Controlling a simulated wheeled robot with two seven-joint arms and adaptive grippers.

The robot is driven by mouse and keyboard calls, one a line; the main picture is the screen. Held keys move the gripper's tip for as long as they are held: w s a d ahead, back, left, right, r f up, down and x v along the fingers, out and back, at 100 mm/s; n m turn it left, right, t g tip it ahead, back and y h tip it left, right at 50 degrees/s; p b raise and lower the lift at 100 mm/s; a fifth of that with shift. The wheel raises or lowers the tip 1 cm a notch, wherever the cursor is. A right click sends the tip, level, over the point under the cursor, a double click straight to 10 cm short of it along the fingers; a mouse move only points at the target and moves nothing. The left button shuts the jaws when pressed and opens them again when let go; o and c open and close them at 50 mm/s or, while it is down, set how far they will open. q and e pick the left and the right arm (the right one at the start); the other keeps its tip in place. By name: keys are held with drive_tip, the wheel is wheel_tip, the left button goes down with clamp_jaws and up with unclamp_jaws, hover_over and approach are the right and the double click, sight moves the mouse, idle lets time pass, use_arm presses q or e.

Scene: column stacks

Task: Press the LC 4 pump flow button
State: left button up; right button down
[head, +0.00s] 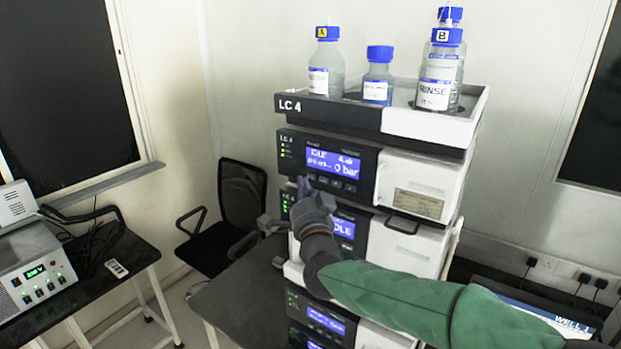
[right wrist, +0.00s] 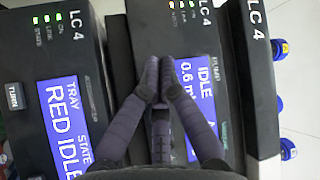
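The LC 4 pump (head: 290,146) is the upper module of the stack, under the bottle tray. Its blue display (head: 333,162) reads IDLE and 0 bar. A row of small dark buttons (head: 337,184) runs below the display. My right gripper (head: 303,185) is in front of the pump's lower left front. In the right wrist view the pump display (right wrist: 192,95) appears sideways, and the gripper (right wrist: 158,72) has its fingertips together beside it, on the button side. The fingers hold nothing. They hide part of the panel; I cannot tell whether they touch it. My left gripper is not in view.
The tray (head: 430,122) on top carries several blue-capped bottles (head: 326,62). Another module with a RED IDLE display (right wrist: 65,125) sits below the pump. A black chair (head: 242,195) and a bench with an instrument (head: 35,270) stand to the left.

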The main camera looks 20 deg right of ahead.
drive_tip(key=s+a, duration=0.1)
drive_tip(key=a, duration=0.1)
drive_tip(key=s+a, duration=0.2)
idle(0.6)
idle(0.6)
